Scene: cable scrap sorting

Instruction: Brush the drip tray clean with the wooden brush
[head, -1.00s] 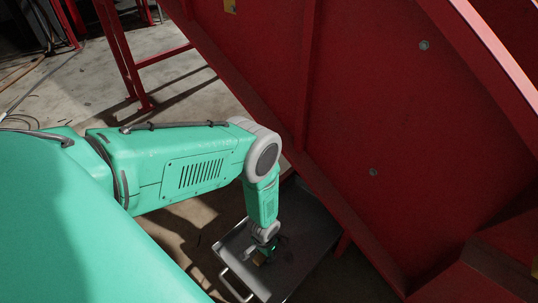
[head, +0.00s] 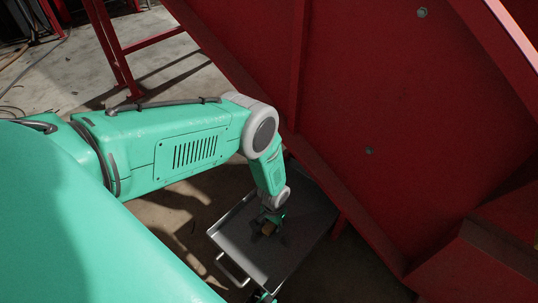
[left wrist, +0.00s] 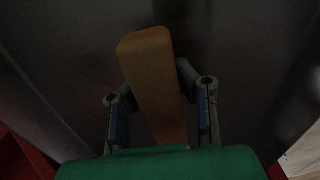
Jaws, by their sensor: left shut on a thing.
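The drip tray (head: 237,247) is a grey metal tray with a handle, low on the floor beside the red machine. My left gripper (head: 270,224) is over the tray, reaching down from above. In the left wrist view, my left gripper (left wrist: 160,110) is shut on the wooden brush (left wrist: 150,75), with one finger on each side of its brown body. The brush also shows small and dark in the head view (head: 267,229). Its bristles are hidden, and I cannot tell whether they touch the tray. A small part of what may be my right gripper (head: 263,296) shows at the bottom edge.
A large red machine panel (head: 400,110) slopes over the right of the head view, close beside my left arm and the tray. A red leg frame (head: 125,60) stands at the upper left. Concrete floor (head: 75,75) is open on the left.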

